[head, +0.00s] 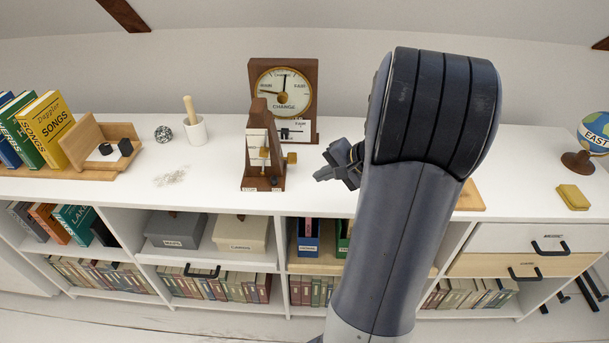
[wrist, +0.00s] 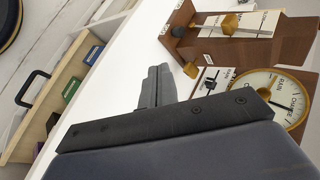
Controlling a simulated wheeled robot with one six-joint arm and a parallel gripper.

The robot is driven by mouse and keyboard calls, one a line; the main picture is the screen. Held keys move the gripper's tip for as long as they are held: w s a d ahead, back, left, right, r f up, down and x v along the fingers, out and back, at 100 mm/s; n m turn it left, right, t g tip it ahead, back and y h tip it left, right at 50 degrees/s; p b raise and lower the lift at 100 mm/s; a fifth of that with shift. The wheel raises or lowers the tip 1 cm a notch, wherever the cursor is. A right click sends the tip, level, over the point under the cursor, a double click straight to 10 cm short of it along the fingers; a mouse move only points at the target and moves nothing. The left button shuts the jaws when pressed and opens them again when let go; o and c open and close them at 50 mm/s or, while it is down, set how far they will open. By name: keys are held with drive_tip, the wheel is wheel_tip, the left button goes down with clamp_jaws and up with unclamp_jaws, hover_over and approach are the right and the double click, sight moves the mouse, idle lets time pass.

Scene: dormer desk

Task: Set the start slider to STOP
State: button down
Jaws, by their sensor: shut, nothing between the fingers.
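A wooden metronome (head: 250,150) with a pale face stands near the front edge of the white desk, and it also shows at the top of the wrist view (wrist: 235,50). A small dark knob (head: 275,182) sits low on its front between small white labels; it appears in the wrist view (wrist: 178,31) near the metronome's lower end. I take this knob for the start slider; the label words are too small to read. My gripper (head: 320,177) is shut and empty, to the right of the metronome and apart from it. Its closed fingers (wrist: 155,82) show in the wrist view.
A wooden barometer (head: 311,75) with a round dial and its own black slider (head: 291,131) stands behind the metronome. A brass knob (head: 292,158) sticks out from the metronome's right side. A white mortar (head: 196,132) stands left. The desk front left of the metronome is mostly clear.

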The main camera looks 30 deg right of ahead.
sight(274, 180)
drive_tip(key=x, duration=0.8)
drive_tip(key=shift+w+a+f, duration=0.15)
drive_tip(key=shift+w+f, duration=0.05)
drive_tip(key=shift+f, duration=0.05)
drive_tip(key=shift+w+a+f+p, duration=0.15)
drive_tip(key=shift+w+a, duration=0.2)
drive_tip(key=shift+w, duration=0.3)
drive_tip(key=shift+w+a+p, duration=0.15)
drive_tip(key=shift+w+a, duration=0.2)
drive_tip(key=shift+w, duration=0.25)
drive_tip(key=shift+w+a+f+p, duration=0.15)
drive_tip(key=shift+w+a, duration=0.2)
drive_tip(key=shift+w, duration=0.3)
drive_tip(key=shift+r, duration=0.1)
drive_tip(key=w+a+b, duration=0.2)
drive_tip(key=a, duration=0.1)
drive_tip(key=w+a+b, duration=0.1)
drive_tip(key=a, duration=0.1)
drive_tip(key=shift+w+a, duration=0.2)
drive_tip(key=shift+a, duration=0.05)
drive_tip(key=shift+w+a, duration=0.25)
drive_tip(key=shift+a, duration=0.15)
drive_tip(key=shift+d, duration=0.1)
